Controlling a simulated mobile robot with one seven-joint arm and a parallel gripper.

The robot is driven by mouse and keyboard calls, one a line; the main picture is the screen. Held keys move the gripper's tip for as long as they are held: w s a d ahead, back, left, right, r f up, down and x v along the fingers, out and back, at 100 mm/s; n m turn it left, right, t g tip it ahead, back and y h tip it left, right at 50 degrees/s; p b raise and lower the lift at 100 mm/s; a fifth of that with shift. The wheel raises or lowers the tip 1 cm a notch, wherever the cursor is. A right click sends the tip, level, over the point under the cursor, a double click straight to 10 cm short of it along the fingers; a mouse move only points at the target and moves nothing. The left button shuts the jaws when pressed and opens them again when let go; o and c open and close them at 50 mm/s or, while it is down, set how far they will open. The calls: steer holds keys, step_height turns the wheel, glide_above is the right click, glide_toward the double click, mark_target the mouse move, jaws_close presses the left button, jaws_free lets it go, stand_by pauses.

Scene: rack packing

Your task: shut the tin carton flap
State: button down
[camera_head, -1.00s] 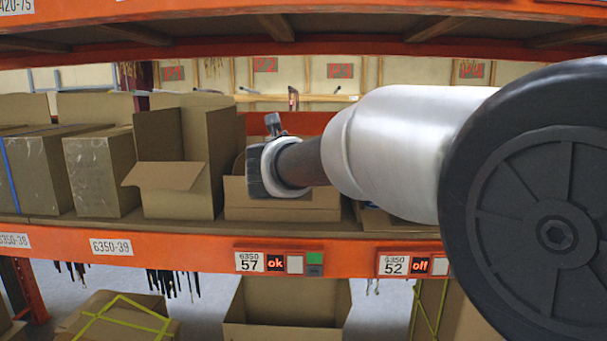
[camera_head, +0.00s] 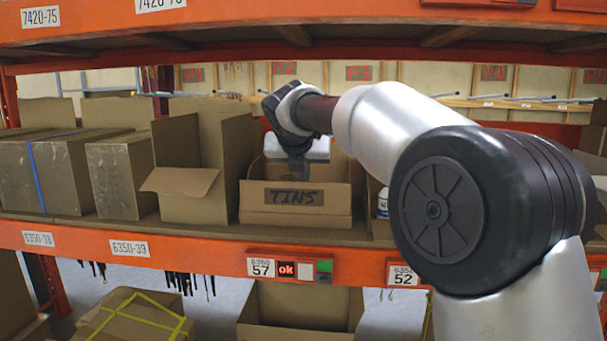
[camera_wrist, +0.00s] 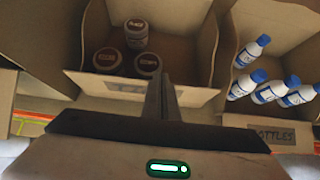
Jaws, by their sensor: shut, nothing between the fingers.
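The tin carton (camera_head: 295,218) stands on the shelf with its top open and "TINS" written on its front panel (camera_head: 257,195). In the wrist view, brown tins (camera_wrist: 137,33) with dark lids stand inside it, and its front panel (camera_wrist: 95,86) runs along the near side. The front panel seems to be the flap, leaning outward; I cannot tell its exact angle. My gripper (camera_head: 298,176) points down at the carton's opening, behind the front panel in the head view. In the wrist view, its fingers (camera_wrist: 164,82) are together and empty, overlapping the panel. Contact is unclear.
A carton (camera_wrist: 232,105) of blue-capped white bottles (camera_wrist: 262,88) stands close on the right. An open carton (camera_head: 230,150) with a flap hanging forward stands close on the left. The orange shelf beam (camera_head: 200,250) runs in front, and another shelf (camera_head: 330,20) lies overhead.

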steer(key=shift+d+f, duration=0.1)
steer(key=shift+f, duration=0.2)
steer(key=w+d+r+v, duration=0.1)
steer(key=v, duration=1.7)
steer(key=s+d+f+m+g, duration=0.3)
steer(key=s+d+f+m, duration=1.2)
steer(key=m, duration=0.5)
steer(key=s+d+f+m, duration=0.2)
steer(key=s+f+m, duration=0.4)
steer(key=m, duration=0.1)
steer(key=s+d+f+m+g, duration=0.1)
steer(key=s+d+f+m, duration=0.1)
steer(key=s+f+m, duration=0.5)
steer(key=shift+d+m, duration=0.4)
steer(key=shift+m, duration=0.3)
steer(key=shift+f, duration=0.15)
